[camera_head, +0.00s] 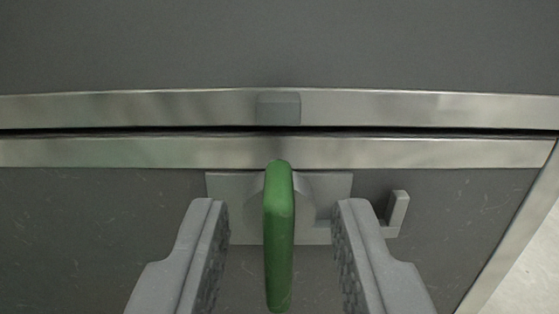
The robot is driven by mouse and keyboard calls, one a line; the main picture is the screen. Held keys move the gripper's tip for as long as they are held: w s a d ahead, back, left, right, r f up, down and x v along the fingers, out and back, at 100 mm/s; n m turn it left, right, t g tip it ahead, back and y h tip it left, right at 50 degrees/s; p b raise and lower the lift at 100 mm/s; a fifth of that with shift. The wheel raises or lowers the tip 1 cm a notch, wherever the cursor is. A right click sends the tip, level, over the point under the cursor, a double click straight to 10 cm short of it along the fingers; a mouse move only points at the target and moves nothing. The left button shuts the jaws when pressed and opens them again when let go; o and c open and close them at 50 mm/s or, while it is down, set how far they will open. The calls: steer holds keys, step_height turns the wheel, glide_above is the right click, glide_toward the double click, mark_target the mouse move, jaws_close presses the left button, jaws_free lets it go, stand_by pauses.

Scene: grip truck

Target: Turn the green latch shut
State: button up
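The green latch (279,236) is a long narrow handle that stands upright in the middle of the picture. It is mounted on a grey plate (323,187) on the lower dark panel. A small grey hook-shaped catch (398,213) sits to the right of the plate. My gripper (278,215) is open, with one finger on each side of the green latch. A gap shows between the latch and each finger. The lower end of the latch reaches near the bottom edge of the picture.
Two metal strips, an upper one (150,107) and a lower one (110,152), run across with a dark gap between them. A small grey block (278,108) sits on the upper strip. A metal edge (515,235) and a pale surface (530,285) lie at lower right.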

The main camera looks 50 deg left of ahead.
steer(key=shift+w+a, duration=0.4)
steer(key=shift+a, duration=0.2)
steer(key=shift+c, duration=0.3)
jaws_close()
